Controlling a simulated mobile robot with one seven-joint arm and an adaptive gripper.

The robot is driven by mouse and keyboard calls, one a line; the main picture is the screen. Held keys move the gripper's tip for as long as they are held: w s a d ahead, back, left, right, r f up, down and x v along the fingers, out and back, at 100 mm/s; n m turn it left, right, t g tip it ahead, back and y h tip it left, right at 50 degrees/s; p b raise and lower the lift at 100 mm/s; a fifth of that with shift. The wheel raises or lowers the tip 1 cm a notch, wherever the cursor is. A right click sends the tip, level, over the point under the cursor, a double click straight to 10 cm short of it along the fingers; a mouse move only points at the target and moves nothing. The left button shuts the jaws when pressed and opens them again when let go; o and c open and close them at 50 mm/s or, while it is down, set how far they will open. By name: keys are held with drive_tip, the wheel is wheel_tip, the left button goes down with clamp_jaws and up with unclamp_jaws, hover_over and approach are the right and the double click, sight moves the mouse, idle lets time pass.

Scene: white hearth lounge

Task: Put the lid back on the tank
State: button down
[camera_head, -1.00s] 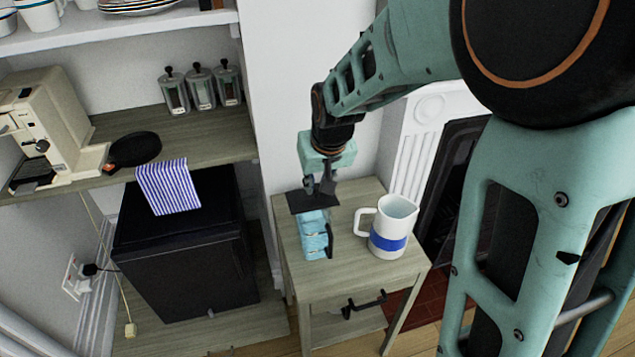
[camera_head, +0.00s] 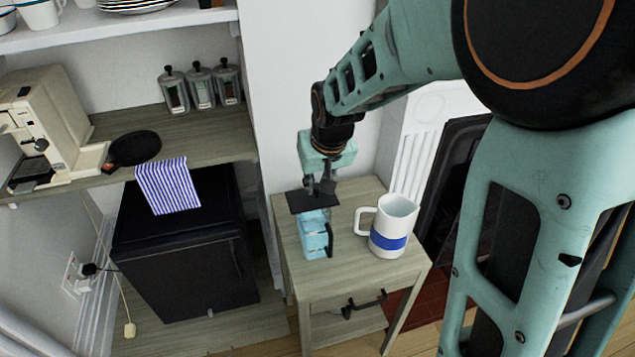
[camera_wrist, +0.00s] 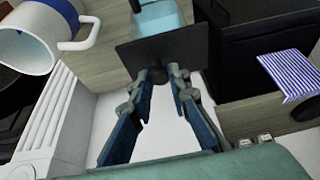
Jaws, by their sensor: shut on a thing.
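The tank (camera_head: 314,238) is a light-blue, see-through box with a black handle. It stands on the small wooden table, and part of it shows at the top of the wrist view (camera_wrist: 158,18). The lid (camera_head: 300,203) is a flat dark plate with a knob. It hides the tank's far end in the head view and also shows in the wrist view (camera_wrist: 185,50). My gripper (camera_head: 320,187) is shut on the lid's knob; its fingertips show in the wrist view (camera_wrist: 160,77). I cannot tell whether the lid touches the tank.
A white jug (camera_head: 389,228) with a blue band stands right of the tank on the wooden table (camera_head: 290,240). A coffee machine (camera_head: 55,125), a black pan (camera_head: 135,149) and a striped cloth (camera_head: 168,186) are on the left shelf, above a black cabinet (camera_head: 185,250).

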drive_tip(key=c, duration=1.7)
unclamp_jaws()
drive_tip(key=shift+c, duration=0.2)
drive_tip(key=o, duration=0.5)
drive_tip(key=shift+r, duration=0.1)
drive_tip(key=shift+r+p, duration=2.45)
drive_tip(key=shift+r, duration=0.95)
